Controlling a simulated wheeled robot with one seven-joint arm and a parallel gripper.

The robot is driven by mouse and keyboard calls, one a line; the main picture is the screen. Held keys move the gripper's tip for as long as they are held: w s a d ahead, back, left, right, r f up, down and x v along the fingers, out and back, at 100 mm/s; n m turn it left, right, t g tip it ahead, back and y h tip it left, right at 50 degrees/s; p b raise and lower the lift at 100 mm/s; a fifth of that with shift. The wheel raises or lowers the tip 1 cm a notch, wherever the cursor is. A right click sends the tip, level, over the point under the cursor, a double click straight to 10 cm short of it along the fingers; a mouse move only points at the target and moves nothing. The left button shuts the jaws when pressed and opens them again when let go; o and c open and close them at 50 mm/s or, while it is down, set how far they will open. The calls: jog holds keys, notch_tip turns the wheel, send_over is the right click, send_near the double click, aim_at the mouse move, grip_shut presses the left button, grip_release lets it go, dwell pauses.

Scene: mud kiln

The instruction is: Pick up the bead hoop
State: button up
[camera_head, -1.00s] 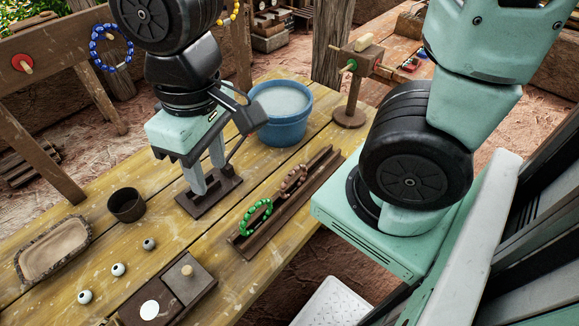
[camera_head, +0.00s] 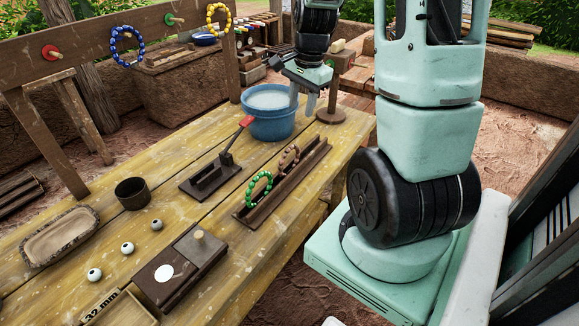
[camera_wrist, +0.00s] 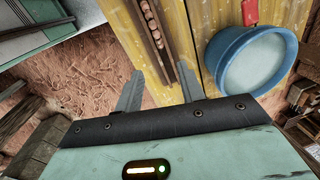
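Several bead hoops show in the head view. A green bead hoop (camera_head: 259,190) and a brownish bead hoop (camera_head: 289,158) stand upright in a long dark wooden rack (camera_head: 300,176). A blue bead hoop (camera_head: 127,46) and a yellow one (camera_head: 219,17) hang at the back frame. I cannot tell which one the task means. My gripper (camera_head: 303,102) is open and empty, by the right rim of the blue bucket, beyond the rack's far end. In the wrist view, my gripper's fingers (camera_wrist: 160,88) are apart, and the brown beads (camera_wrist: 152,24) lie ahead between them.
The blue bucket (camera_head: 268,126) of pale liquid stands at the table's far end. A wooden peg stand (camera_head: 332,115) is right beside my gripper. A dark block with a red-handled lever (camera_head: 209,180), a cup (camera_head: 132,193) and loose eye beads (camera_head: 127,248) occupy the table.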

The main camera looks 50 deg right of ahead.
aim_at(295, 146)
jog(key=f, duration=0.5)
jog(key=w+f+p, duration=0.1)
jog(key=f, duration=0.4)
jog(key=w+f, duration=0.1)
jog(key=f, duration=0.4)
jog(key=shift+d, duration=0.1)
grip_shut()
